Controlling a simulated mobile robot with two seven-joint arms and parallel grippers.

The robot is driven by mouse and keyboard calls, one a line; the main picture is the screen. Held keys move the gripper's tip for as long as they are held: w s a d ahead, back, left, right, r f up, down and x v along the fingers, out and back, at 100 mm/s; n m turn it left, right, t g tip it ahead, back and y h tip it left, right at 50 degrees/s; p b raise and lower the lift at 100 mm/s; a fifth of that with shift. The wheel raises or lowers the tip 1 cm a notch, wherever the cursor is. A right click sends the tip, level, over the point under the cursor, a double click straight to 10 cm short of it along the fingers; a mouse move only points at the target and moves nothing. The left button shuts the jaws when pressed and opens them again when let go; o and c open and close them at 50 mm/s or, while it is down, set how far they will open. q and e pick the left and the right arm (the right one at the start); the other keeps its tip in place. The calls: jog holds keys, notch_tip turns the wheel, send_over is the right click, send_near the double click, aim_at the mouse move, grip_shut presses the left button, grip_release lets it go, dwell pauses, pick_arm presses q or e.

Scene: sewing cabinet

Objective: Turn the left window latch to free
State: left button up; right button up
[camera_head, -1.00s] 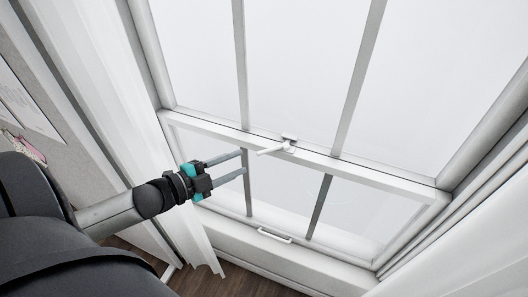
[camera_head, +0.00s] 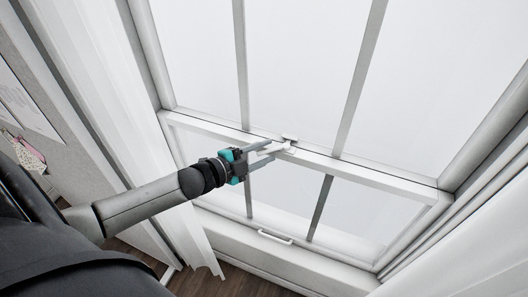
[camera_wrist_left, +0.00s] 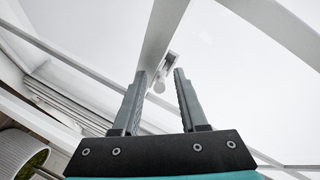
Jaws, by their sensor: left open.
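The white window latch (camera_head: 288,145) sits on the meeting rail in the middle of the sash window. Its lever points left in the head view, toward my left gripper (camera_head: 271,150). The gripper is open, with its two fingers on either side of the lever's end. In the left wrist view the latch (camera_wrist_left: 168,66) and the round end of its lever show between the open fingertips (camera_wrist_left: 160,78). I cannot tell whether either finger touches the lever. My right gripper is out of view.
The window's meeting rail (camera_head: 380,177) runs across below the upper panes. A white pull handle (camera_head: 274,237) is on the lower sash. White curtains (camera_head: 95,90) hang at the left and at the lower right. A green plant in a basket (camera_wrist_left: 30,163) shows in the wrist view.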

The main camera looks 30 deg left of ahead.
pick_arm(q)
grip_shut()
dwell(0.3)
dwell(1.2)
